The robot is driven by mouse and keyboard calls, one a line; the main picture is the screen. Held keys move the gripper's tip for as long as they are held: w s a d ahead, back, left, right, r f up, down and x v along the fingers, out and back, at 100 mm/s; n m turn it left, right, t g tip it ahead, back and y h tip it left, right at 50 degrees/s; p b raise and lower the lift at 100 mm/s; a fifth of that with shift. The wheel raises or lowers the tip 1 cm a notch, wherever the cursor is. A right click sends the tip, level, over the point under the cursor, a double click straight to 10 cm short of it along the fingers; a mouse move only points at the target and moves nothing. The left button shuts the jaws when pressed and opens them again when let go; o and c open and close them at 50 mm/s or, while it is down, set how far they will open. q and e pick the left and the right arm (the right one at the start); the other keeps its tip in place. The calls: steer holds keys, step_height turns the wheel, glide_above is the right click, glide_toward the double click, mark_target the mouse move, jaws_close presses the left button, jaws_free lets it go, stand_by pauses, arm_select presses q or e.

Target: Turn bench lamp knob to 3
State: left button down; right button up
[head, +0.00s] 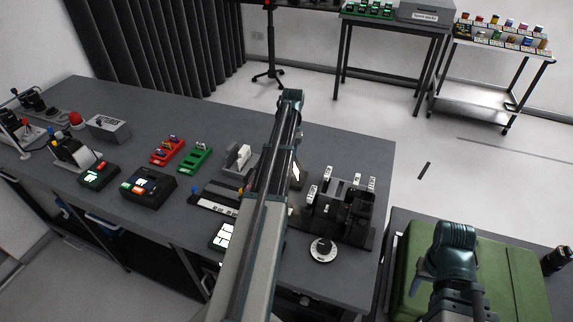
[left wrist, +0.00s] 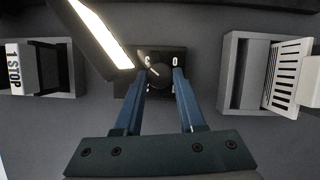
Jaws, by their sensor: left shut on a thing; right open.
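The bench lamp knob (left wrist: 160,76) is a round black knob with a pale pointer line on a dark square plate (left wrist: 176,54). The pointer slants toward the upper left. A white 0 shows to its right and a partly hidden mark to its upper left. My left gripper (left wrist: 160,78) is shut on the knob, one blue finger on each side. The lit lamp panel (left wrist: 104,32) hangs over the plate's left side. In the head view my left arm hides the knob and left gripper. My right gripper (head: 424,275) is open above a green case, apart from the knob.
A block marked STOP (left wrist: 18,68) stands left of the knob and a grey holder with a slotted white plate (left wrist: 295,72) stands right. The green case (head: 513,285) lies at right.

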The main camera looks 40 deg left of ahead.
arm_select(q)
steer(key=c, duration=0.5)
jaws_free()
steer(key=p+v, duration=1.2)
steer(key=v, duration=0.2)
steer(key=shift+p, duration=0.4)
steer(key=shift+f, duration=0.15)
